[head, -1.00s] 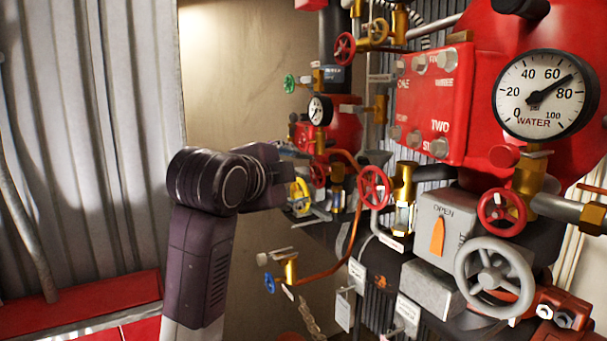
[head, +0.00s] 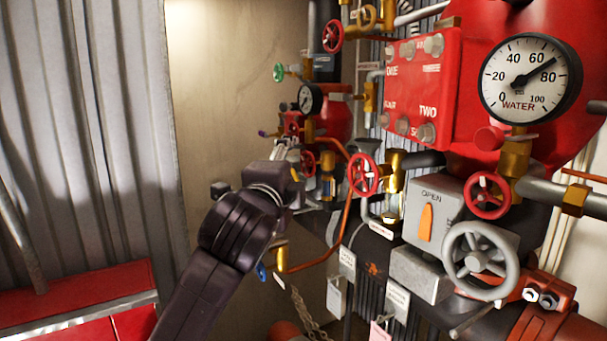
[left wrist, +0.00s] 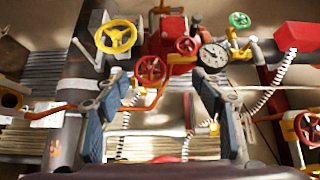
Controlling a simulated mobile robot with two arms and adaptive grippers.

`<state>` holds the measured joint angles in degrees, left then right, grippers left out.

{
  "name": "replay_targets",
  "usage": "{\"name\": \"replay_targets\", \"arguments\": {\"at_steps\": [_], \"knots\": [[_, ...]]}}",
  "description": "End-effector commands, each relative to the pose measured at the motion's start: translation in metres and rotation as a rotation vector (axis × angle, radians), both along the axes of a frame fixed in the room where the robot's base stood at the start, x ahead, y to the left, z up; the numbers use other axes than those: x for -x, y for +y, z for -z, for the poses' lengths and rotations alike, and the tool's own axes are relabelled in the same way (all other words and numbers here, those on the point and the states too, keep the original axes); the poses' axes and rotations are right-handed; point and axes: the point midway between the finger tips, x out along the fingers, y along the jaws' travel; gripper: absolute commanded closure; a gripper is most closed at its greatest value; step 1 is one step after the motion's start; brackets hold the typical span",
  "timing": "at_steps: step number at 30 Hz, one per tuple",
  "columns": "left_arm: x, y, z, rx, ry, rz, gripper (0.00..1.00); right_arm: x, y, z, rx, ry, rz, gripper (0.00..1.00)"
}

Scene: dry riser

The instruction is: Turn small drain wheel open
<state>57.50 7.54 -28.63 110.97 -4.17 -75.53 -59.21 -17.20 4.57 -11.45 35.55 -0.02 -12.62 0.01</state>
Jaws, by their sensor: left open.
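Which valve is the small drain wheel, I cannot tell for certain. A small red wheel (left wrist: 151,70) shows between my left fingertips in the left wrist view, beyond them and not gripped. A small blue wheel (head: 262,272) sits low by the copper pipe in the head view, partly behind my arm. My left gripper (head: 284,150) reaches toward the valve cluster, its fingers open and empty; they also show in the left wrist view (left wrist: 158,80). Another red wheel (head: 307,161) is just right of the gripper. My right gripper is not in view.
A yellow wheel (left wrist: 117,37), a small gauge (head: 309,98) and a green wheel (head: 279,73) crowd the gripper. A copper pipe (head: 338,225) curves close by. A red wheel (head: 363,175) and grey handwheel (head: 474,260) stand right. Free room lies left, before the corrugated wall (head: 95,130).

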Motion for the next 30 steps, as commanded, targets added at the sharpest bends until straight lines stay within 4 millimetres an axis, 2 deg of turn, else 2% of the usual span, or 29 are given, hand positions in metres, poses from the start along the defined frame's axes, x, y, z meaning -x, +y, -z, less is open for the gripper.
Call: {"name": "replay_targets", "arguments": {"at_steps": [1, 9, 14, 24, 30], "knots": [[-0.007, 0.003, 0.015, -0.053, -0.052, -0.009, 0.39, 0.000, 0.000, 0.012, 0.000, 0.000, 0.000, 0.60], [-0.016, -0.011, 0.036, -0.219, -0.234, 0.039, 0.39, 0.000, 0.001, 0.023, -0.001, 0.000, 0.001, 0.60], [-0.028, -0.015, 0.030, -0.226, -0.243, 0.045, 0.39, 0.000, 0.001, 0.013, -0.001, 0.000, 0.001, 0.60], [-0.074, -0.024, 0.020, -0.223, -0.241, 0.045, 0.39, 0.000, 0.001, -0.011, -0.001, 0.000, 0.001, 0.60], [-0.087, -0.026, 0.018, -0.224, -0.242, 0.046, 0.39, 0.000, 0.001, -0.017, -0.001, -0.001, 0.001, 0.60]]}}
